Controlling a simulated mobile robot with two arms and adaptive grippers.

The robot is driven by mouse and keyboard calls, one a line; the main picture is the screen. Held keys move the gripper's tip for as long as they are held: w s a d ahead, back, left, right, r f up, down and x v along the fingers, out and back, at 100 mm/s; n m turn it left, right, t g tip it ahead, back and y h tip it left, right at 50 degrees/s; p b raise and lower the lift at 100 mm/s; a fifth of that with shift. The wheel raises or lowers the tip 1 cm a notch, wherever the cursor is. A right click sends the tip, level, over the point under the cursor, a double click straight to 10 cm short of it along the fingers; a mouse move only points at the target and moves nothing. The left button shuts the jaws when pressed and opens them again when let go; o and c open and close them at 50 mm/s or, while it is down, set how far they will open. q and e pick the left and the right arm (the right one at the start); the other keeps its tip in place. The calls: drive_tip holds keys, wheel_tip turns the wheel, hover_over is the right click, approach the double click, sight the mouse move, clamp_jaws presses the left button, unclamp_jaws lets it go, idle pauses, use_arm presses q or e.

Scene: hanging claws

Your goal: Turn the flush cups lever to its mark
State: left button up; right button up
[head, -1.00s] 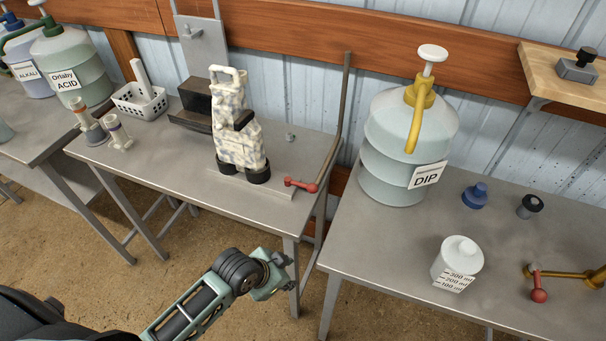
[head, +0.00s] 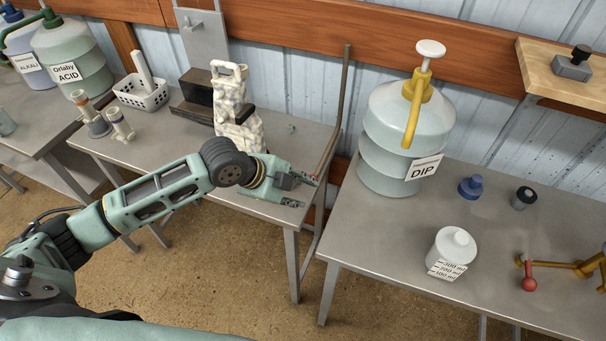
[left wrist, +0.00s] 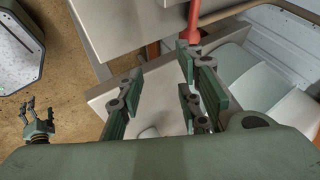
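The red flush cups lever is at the right front of the middle table (head: 290,152), and only a bit of red (head: 315,177) shows past my left gripper (head: 305,191) in the head view. In the left wrist view, the red lever (left wrist: 193,22) comes down from the top to the tip of the right-hand finger. I cannot tell whether they touch. My left gripper (left wrist: 160,68) is open, with no object between its fingers. The lever's mark is not visible. My right gripper (left wrist: 38,118) shows small at the left of the wrist view, its fingers apart over the floor.
A mottled white unit (head: 236,122) stands behind my left arm. A white basket (head: 143,95) and two cups are further left. On the right table are the DIP container (head: 400,140), a white measuring bottle (head: 453,247) and another red-knobbed lever (head: 529,284).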

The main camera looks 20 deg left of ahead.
use_arm(q)
drive_tip(key=w+a+r+m, duration=0.1)
drive_tip(key=w+a+r, duration=0.1)
drive_tip(key=w+a, duration=0.2)
drive_tip(key=shift+t, duration=0.3)
drive_tip(key=p+x, duration=0.1)
drive_tip(key=x, duration=0.6)
drive_tip(key=shift+w+f+p, duration=0.1)
drive_tip(key=shift+p, duration=0.25)
clamp_jaws()
drive_tip(key=shift+w+a, duration=0.1)
